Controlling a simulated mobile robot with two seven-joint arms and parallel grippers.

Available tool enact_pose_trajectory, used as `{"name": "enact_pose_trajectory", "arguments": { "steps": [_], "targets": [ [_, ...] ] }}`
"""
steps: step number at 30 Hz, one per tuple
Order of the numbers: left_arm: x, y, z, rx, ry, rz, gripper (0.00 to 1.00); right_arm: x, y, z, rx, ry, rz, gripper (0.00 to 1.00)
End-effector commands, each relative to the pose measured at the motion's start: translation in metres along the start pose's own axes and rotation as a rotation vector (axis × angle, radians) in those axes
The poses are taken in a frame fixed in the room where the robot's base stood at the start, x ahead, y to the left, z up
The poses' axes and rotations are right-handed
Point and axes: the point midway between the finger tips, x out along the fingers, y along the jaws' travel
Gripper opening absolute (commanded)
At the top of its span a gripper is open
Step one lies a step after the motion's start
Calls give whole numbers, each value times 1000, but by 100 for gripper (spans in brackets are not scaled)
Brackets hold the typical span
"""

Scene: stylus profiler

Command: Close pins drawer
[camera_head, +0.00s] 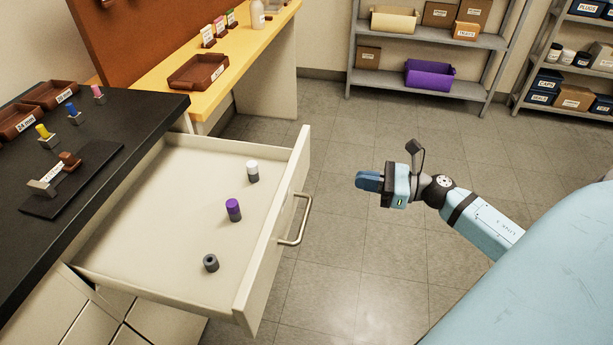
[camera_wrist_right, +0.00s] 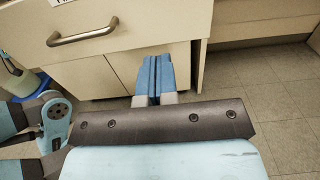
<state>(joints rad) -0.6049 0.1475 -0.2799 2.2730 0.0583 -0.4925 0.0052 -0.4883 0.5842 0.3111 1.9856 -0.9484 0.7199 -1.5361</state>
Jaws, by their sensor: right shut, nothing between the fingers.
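The pins drawer (camera_head: 150,255) is pulled far out from under the black worktop in the head view. It holds a white-topped pin (camera_head: 252,171), a purple-topped pin (camera_head: 233,210) and a grey pin (camera_head: 211,263), all upright. Its metal handle (camera_head: 295,220) is on the drawer front and also shows in the right wrist view (camera_wrist_right: 82,36). My right gripper (camera_head: 366,181) is shut and empty, to the right of the handle and apart from it. Its blue fingers (camera_wrist_right: 155,76) are together below the drawer front in the wrist view. My left gripper is not in view.
The black worktop (camera_head: 135,108) carries brown trays, coloured pins and a dark mat. A yellow bench (camera_head: 240,75) with a brown tray (camera_head: 199,71) stands behind. Shelves with boxes line the back wall. The floor (camera_head: 345,250) between drawer and right arm is clear.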

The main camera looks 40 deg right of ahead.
Motion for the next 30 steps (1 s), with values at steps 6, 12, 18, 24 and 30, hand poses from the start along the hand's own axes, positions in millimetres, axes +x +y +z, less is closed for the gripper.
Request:
{"name": "enact_pose_trajectory", "arguments": {
  "steps": [6, 12, 18, 24, 30],
  "targets": [
    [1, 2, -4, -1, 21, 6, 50, 48, 0, 1, -1, -4, 2, 0],
    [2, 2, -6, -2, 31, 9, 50, 88, -1, 1, 1, -3, 0, 0],
    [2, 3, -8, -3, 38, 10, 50, 112, 0, 1, 4, -2, 0, 0],
    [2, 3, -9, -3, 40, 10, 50, 118, 0, 0, 4, -1, -2, 0],
    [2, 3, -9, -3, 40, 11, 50, 118, 0, 0, 4, -1, -2, 0]
  ]
}}
